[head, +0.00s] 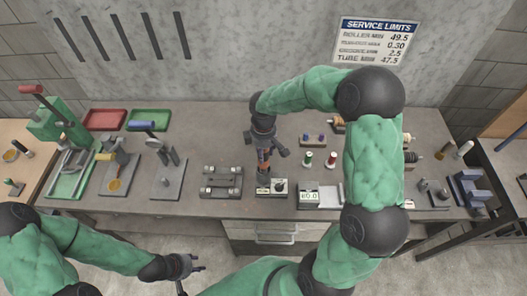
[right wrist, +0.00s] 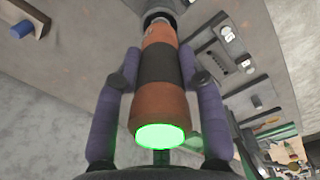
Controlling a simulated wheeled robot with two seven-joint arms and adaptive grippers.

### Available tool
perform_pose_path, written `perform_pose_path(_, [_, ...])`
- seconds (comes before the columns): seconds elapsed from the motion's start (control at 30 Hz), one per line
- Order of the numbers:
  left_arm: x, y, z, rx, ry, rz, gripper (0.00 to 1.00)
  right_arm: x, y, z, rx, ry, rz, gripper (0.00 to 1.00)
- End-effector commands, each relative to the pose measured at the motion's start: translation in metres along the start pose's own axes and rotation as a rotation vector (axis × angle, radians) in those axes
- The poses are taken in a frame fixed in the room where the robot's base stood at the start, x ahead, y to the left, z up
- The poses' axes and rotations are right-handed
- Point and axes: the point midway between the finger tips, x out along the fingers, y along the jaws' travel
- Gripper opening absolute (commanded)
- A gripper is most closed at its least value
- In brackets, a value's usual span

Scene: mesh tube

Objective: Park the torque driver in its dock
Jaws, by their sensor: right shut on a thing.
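The torque driver (right wrist: 160,75) is an orange and dark grey cylinder with a glowing green end facing the right wrist camera. My right gripper (right wrist: 160,78) is shut on it, one purple finger on each side. In the head view the right gripper (head: 266,150) points down over the bench, and the driver (head: 263,170) shows small below it, upright or nearly so. Its lower end meets or hangs just over a small box with a dial (head: 279,187); I cannot tell if it touches. I cannot tell for sure which part is the dock. My left gripper (head: 192,279) is open and empty in front of the bench.
A box with a number display (head: 309,196) stands right of the dial box. A grey fixture (head: 221,181) stands left of it. Lever presses (head: 168,170) and trays (head: 149,119) fill the left. Some bench top is bare between them.

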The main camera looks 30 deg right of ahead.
Motion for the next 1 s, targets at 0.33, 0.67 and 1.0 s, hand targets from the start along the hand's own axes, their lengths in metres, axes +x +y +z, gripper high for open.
perform_pose_path(0.33, [0.0024, -0.0009, -0.0001, 0.0, 0.0, 0.0, 0.4, 0.0027, 0.0009, -0.0003, 0.001, 0.001, 0.002, 0.0])
perform_pose_path(0.67, [0.0045, -0.0016, -0.0001, 0.0, 0.0, 0.0, 0.4, 0.0059, 0.0008, -0.0003, 0.001, 0.001, 0.002, 0.0])
perform_pose_path(1.0, [0.0066, -0.0024, -0.0002, 0.0, 0.0, 0.0, 0.4, 0.0091, 0.0008, -0.0003, 0.001, 0.001, 0.002, 0.0])
